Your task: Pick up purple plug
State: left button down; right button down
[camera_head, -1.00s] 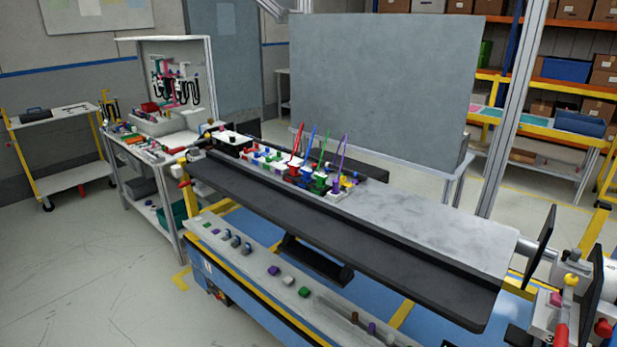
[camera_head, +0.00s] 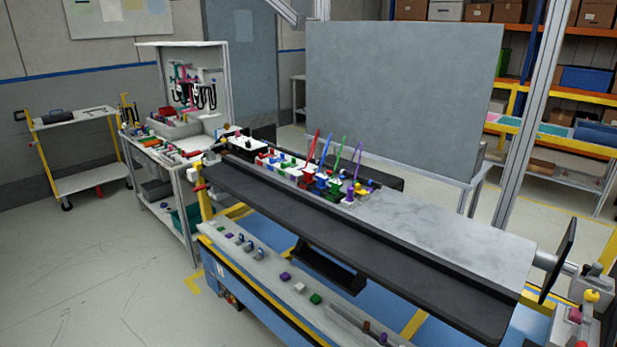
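A purple plug (camera_head: 350,194) with a thin purple cable rising from it stands at the right end of a row of coloured plugs on the grey bench top (camera_head: 440,222). A green plug (camera_head: 331,186), a blue plug (camera_head: 321,180) and a red plug (camera_head: 306,180), each with its own cable, stand to its left. Other purple pieces lie on the lower front ledge, one at its middle (camera_head: 285,276) and one near the bottom edge. They are too small to tell whether they are plugs. Neither gripper is in view.
The lower ledge (camera_head: 262,259) also holds several small coloured parts. A black rail (camera_head: 350,235) runs along the bench front. A grey panel (camera_head: 400,95) stands behind. A side table (camera_head: 165,150) and a cart (camera_head: 78,150) stand left. The left floor is clear.

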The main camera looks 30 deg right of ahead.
aim_at(349, 198)
jog(key=z, duration=0.4)
jog(key=i+z, duration=0.1)
jog(key=z, duration=0.35)
jog(key=j+z, duration=0.1)
jog(key=z, duration=0.3)
jog(key=i+z, duration=0.1)
jog(key=z, duration=0.35)
